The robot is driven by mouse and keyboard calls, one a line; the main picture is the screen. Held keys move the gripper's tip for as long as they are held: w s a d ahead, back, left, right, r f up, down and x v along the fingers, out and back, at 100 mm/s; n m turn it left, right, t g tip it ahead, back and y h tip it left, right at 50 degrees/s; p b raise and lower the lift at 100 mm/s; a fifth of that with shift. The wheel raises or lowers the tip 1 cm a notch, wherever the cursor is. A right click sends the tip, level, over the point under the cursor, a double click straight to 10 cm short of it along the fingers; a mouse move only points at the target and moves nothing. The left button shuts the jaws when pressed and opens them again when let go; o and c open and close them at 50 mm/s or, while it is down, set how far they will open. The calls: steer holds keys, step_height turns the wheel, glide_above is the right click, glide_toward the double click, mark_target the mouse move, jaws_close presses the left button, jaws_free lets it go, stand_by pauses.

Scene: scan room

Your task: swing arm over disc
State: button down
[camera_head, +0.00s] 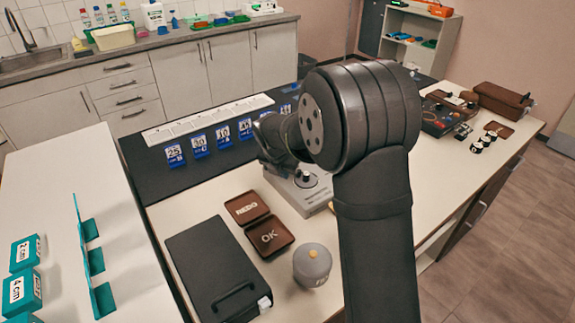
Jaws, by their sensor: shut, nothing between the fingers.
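My gripper (298,172) is at the end of my dark arm, low over a pale grey device (313,192) on the table. It looks shut and empty, though its fingers are small and dark here. The device has a dark round part on top, close under my gripper. My own arm hides much of the device's right and far side. I cannot make out a separate disc or a swing arm on it, nor whether my gripper touches it.
Brown trays marked REDO (247,207) and OK (270,235), a black case (215,265) and a grey weight (312,264) stand in front. Blue numbered cards (199,145) line the dark mat (150,180). A control box (440,117) and brown case (502,101) are at right.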

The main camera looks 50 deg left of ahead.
steer(key=v, duration=1)
steer(key=shift+w, duration=0.2)
steer(key=shift+f, duration=0.1)
steer(key=x, duration=0.3)
steer(key=w+a+x, duration=0.1)
steer(key=x, duration=0.7)
steer(key=shift+w+a+r, duration=0.2)
steer(key=shift+w+r, duration=0.1)
steer(key=shift+r, duration=0.15)
steer(key=shift+w+a, duration=0.45)
steer(key=shift+w, duration=0.05)
steer(key=shift+s+d, duration=0.1)
